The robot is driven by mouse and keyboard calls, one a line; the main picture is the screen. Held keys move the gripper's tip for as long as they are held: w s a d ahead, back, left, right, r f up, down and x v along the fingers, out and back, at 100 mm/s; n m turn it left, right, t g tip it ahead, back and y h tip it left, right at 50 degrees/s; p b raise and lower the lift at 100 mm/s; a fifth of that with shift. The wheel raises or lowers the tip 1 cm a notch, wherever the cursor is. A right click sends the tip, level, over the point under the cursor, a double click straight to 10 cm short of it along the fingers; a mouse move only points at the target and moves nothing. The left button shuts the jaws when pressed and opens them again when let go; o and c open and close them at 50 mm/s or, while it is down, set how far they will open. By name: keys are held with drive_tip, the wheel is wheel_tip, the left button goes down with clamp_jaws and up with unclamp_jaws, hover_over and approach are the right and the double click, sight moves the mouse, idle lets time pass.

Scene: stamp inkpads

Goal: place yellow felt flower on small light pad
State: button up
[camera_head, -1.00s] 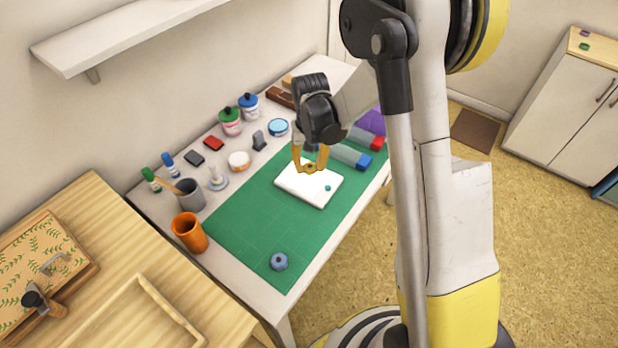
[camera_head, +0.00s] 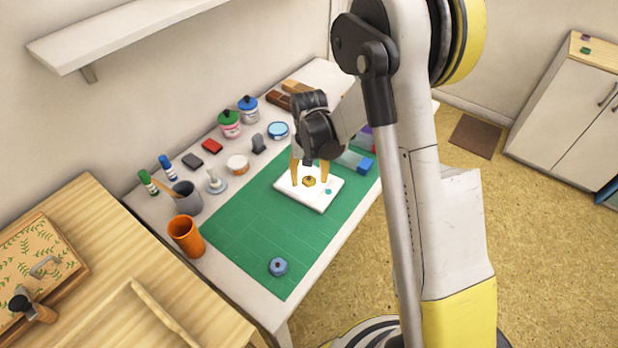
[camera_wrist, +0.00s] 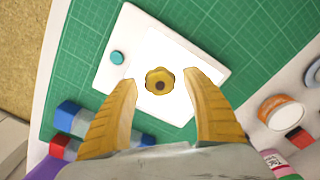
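The yellow felt flower (camera_wrist: 159,81) with a dark centre lies on the white pad in the wrist view. It also shows in the head view (camera_head: 309,181). The small light pad (camera_head: 318,200) is a white rounded slab on the green mat; in the wrist view its bare surface (camera_wrist: 142,35) surrounds the flower. A small teal disc (camera_wrist: 117,58) sits near one corner of the pad. My gripper (camera_wrist: 163,81) is open, its two yellow fingers standing apart on either side of the flower and not touching it. My gripper in the head view (camera_head: 309,180) is above the pad.
The green cutting mat (camera_head: 245,235) covers much of the white table. A blue-grey spool (camera_head: 278,267) lies on its near part. Blue-ended and red-ended rollers lie beside the pad. The near mat is mostly clear.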

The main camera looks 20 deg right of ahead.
sight(309, 179)
drive_tip(key=shift+r, duration=0.1)
drive_tip(key=s+r+t+p, duration=0.2)
drive_tip(key=s+r+p, duration=0.15)
drive_tip(key=r, duration=0.95)
drive_tip(key=s+r+t+p, duration=0.15)
drive_tip(key=s+r, duration=0.35)
drive_tip(key=r, duration=0.7)
drive_tip(key=s+r+n+t, duration=0.1)
drive_tip(key=s+r+t, duration=0.2)
drive_tip(key=s, duration=0.9)
drive_tip(key=shift+r+n+t, duration=0.35)
drive_tip(key=shift+r+n, duration=0.05)
drive_tip(key=shift+r, duration=0.1)
drive_tip(key=shift+w+d, duration=0.1)
